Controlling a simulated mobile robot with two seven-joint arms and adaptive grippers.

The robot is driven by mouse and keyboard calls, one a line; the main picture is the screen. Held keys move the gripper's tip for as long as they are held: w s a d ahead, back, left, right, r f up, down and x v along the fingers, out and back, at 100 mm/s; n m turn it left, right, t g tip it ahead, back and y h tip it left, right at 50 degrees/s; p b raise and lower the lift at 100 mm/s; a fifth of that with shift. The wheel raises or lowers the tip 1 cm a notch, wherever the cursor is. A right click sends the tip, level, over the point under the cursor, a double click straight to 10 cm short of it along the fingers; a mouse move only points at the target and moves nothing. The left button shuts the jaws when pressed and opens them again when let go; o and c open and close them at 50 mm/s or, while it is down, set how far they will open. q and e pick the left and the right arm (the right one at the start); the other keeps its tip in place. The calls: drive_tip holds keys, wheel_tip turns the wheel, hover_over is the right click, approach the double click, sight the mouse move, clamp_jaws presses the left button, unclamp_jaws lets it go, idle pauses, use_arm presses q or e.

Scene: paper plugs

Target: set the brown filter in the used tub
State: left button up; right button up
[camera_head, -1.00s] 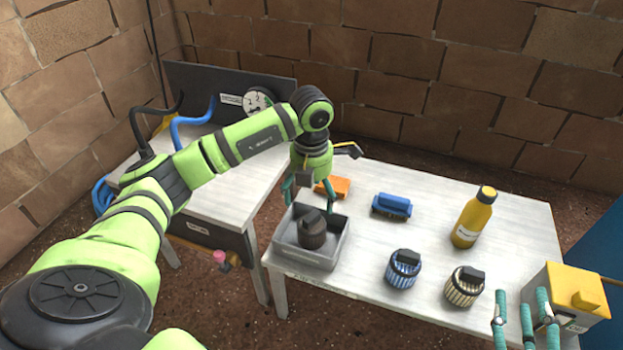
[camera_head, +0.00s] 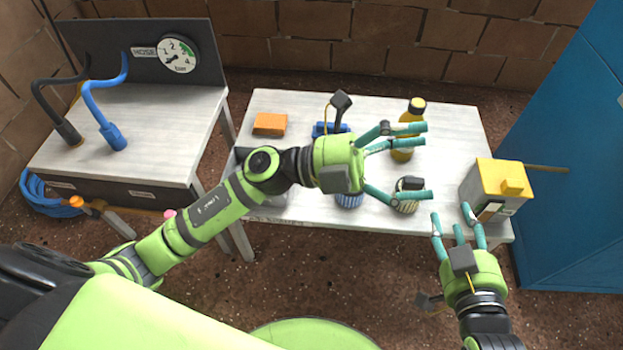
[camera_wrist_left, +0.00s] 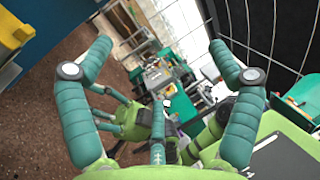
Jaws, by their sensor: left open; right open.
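The grey tub (camera_head: 276,199) stands at the table's left end, mostly hidden behind my left arm in the head view. The dark brown filter does not show now; an earlier frame had it upright inside that tub. My left gripper (camera_head: 425,162) is open and empty, held over the table's right half, beside the yellow bottle and the cream striped filter. Its spread fingers also show in the left wrist view (camera_wrist_left: 168,72) with nothing between them. My right gripper (camera_head: 453,212) is open and empty at the table's front right edge.
A blue filter (camera_head: 349,201), partly hidden, and a cream striped filter (camera_head: 406,206) stand near the front edge. Behind are an orange block (camera_head: 270,123), a blue brush (camera_head: 322,129) and a yellow bottle (camera_head: 403,152). A yellow-topped box (camera_head: 492,185) stands at the right end.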

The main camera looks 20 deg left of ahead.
use_arm(q)
drive_tip(key=w+a+f+n+t+y, duration=0.1)
drive_tip(key=w+a+n+t+y, duration=0.1)
drive_tip(key=a+n+t+y, duration=0.75)
drive_tip(key=w+a+f+n+t+y, duration=0.1)
drive_tip(key=w+n+t+y, duration=0.15)
drive_tip(key=n+t, duration=0.75)
drive_tip(key=s+a+f+n+g+y, duration=0.2)
drive_tip(key=f+n+g, duration=0.3)
drive_tip(key=f, duration=0.1)
drive_tip(key=s+a+f+n+g+y, duration=0.1)
drive_tip(key=s+f+n+g+y, duration=0.1)
drive_tip(key=f+n+g+y, duration=0.1)
wheel_tip(320, 180, down, 3)
drive_tip(key=n+g, duration=0.1)
drive_tip(key=n, duration=0.1)
drive_tip(key=shift+s+a+n+g, duration=0.35)
drive_tip(key=shift+a, duration=0.05)
